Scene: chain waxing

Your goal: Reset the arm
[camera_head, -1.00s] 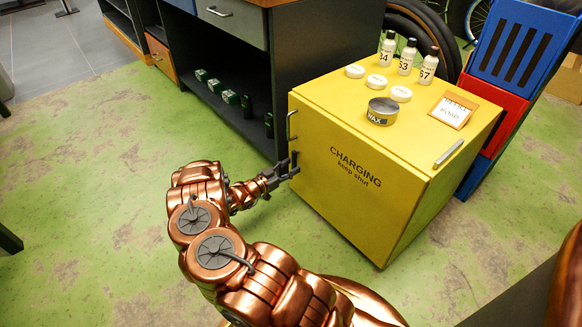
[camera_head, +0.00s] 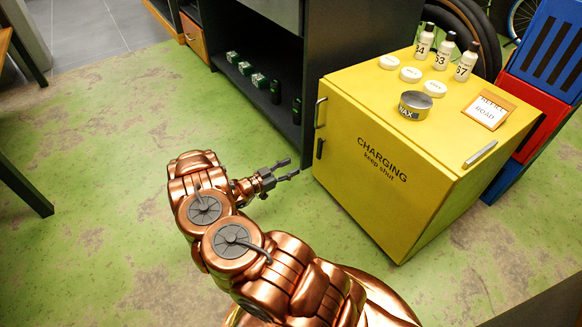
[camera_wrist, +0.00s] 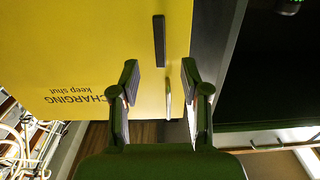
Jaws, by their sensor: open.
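My gripper (camera_head: 289,169) is open and empty, held out in front of the left edge of the yellow cabinet (camera_head: 365,200) marked "CHARGING keep shut". A gap shows between its fingertips and the cabinet. Two handles sit one above the other by that edge: an upper one (camera_head: 318,112) and a lower dark one (camera_head: 320,148). The cabinet door looks closed. In the wrist view, the open fingers (camera_wrist: 159,78) frame the cabinet's edge, with a dark handle (camera_wrist: 159,40) on the yellow face (camera_wrist: 90,50) beyond them. Nothing is between the fingers.
On the cabinet top are a wax tin (camera_head: 415,105), white pucks (camera_head: 411,75), bottles (camera_head: 444,55), a "ROAD" card (camera_head: 487,111) and a pen (camera_head: 479,154). A dark shelf unit (camera_head: 311,60) stands left of it, blue and red crates (camera_head: 541,95) right. The green floor (camera_head: 100,170) at left is open.

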